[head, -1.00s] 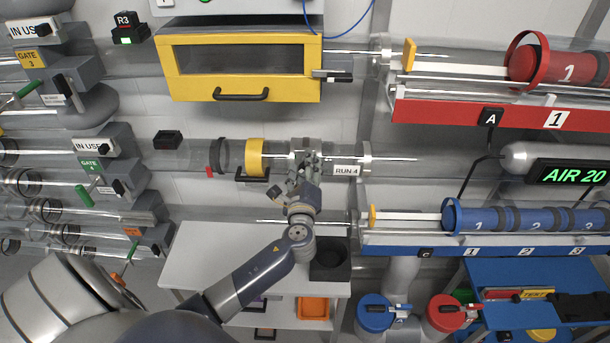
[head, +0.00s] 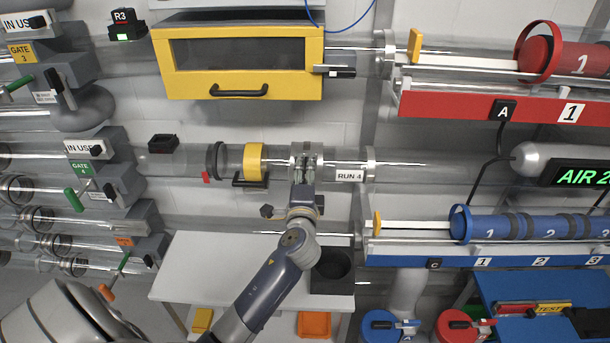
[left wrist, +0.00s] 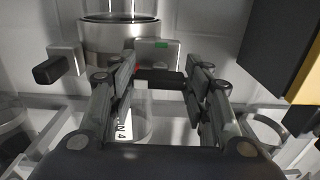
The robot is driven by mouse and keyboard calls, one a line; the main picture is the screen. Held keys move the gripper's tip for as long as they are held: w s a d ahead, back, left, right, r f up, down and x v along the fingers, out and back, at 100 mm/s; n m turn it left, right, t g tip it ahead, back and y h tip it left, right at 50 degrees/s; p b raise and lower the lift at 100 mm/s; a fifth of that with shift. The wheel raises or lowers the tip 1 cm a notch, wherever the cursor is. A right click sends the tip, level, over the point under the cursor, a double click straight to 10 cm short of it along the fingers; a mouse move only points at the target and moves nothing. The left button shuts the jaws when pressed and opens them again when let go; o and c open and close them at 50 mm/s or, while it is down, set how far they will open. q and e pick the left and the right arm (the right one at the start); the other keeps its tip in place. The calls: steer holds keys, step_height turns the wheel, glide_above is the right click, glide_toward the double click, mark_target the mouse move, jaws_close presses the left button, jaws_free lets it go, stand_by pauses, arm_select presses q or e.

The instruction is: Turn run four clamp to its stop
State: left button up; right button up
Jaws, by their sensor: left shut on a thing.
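The run four clamp is on the clear tube marked RUN 4 (head: 350,175), in the middle of the head view. My left gripper (head: 306,168) is at the tube there and covers most of the clamp. The fingers of my left gripper (left wrist: 168,84) are shut on this black handle. How far the handle is turned cannot be told. My right gripper is not in view.
A yellow-framed box (head: 240,88) is above the tube. A yellow collar (head: 253,162) sits left of my gripper. A blue rack (head: 470,261) is at the right. A white table (head: 200,275) stands below. A dark block (left wrist: 48,70) shows left in the wrist view.

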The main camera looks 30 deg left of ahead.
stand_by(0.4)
arm_select(q)
steer(key=o, duration=1.1)
steer(key=shift+c, duration=0.2)
steer(key=v, duration=1.2)
steer(key=shift+s+a+f, duration=0.1)
steer(key=shift+s, duration=0.05)
